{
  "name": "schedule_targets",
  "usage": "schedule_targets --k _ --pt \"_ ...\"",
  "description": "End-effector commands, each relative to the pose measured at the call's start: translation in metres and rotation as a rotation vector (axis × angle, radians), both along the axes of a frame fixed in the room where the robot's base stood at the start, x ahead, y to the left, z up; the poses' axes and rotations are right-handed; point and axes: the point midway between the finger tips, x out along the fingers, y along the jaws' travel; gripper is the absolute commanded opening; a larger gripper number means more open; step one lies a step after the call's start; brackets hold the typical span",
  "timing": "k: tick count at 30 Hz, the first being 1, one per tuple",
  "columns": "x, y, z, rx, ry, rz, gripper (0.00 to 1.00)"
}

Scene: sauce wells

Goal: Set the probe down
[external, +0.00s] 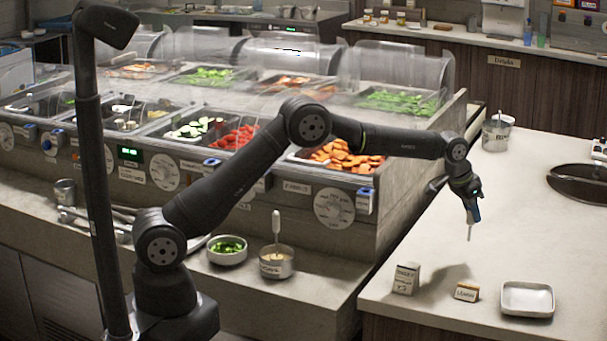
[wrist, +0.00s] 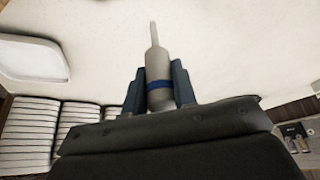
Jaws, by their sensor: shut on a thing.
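The probe is a thin light-grey stem with a thicker grey handle and a blue band. In the wrist view the probe (wrist: 155,62) sits between the two fingers of my gripper (wrist: 158,88), which is shut on its handle. In the external view my gripper (external: 470,196) is above the right counter, and the probe (external: 469,230) hangs from it with its tip downward, apart from the counter top. A white square dish (external: 527,313) stands on the counter near its front edge, below and to the right of my gripper. The dish (wrist: 30,45) also shows in the wrist view.
A small label block (external: 467,291) and a taller white card box (external: 406,279) stand left of the dish. The middle of the right counter (external: 530,230) is clear.

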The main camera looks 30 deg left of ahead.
Motion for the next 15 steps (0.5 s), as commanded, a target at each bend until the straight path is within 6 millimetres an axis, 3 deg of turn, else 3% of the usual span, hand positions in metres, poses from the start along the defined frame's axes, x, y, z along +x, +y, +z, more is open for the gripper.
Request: schedule_targets --k 5,8,15 --pt "0.018 0.005 -0.011 0.001 -0.001 0.0 0.02" --pt "0.02 0.006 -0.015 0.0 0.0 -0.001 0.02" --pt "0.019 0.006 -0.048 0.002 0.001 -0.001 0.02"
